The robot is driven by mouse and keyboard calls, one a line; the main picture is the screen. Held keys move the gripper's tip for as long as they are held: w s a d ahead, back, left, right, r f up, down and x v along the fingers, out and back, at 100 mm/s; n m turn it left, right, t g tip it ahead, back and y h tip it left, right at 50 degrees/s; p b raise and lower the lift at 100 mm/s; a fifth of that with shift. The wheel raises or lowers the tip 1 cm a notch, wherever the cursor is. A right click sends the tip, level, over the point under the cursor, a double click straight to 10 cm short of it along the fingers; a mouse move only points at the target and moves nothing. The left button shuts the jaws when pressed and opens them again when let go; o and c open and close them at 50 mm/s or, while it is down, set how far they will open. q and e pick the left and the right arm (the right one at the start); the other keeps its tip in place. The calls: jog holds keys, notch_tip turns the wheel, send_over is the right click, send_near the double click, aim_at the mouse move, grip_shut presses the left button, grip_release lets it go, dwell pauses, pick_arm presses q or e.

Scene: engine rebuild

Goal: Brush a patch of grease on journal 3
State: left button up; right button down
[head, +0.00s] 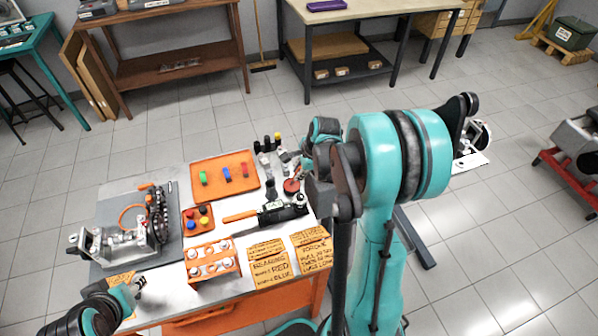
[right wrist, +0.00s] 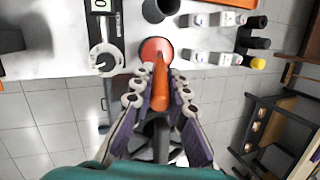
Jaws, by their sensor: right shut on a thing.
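The engine block (head: 128,245) lies on a grey mat at the left of the bench, with a dark crankshaft (head: 157,215) along its right side. I cannot make out which journal is number 3. A round red grease tin (head: 291,186) stands near the bench's right edge and shows in the right wrist view (right wrist: 150,45). My right gripper (right wrist: 158,90) is shut on the orange handle of the brush (right wrist: 160,92). The brush's far end is at the tin; its bristles are hidden. My left gripper (head: 137,284) is at the bench's front left corner, its jaws unclear.
An orange tray (head: 225,161) with coloured pieces lies at the back. A dark cup (right wrist: 158,10), a gauge (head: 275,211) and several small bottles (right wrist: 193,56) stand near the tin. An orange rack (head: 213,272) and two lettered cards (head: 268,268) occupy the front.

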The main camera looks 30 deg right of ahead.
dwell(0.5)
jog(key=shift+r+p, duration=2.55)
jog(key=shift+r, duration=0.9)
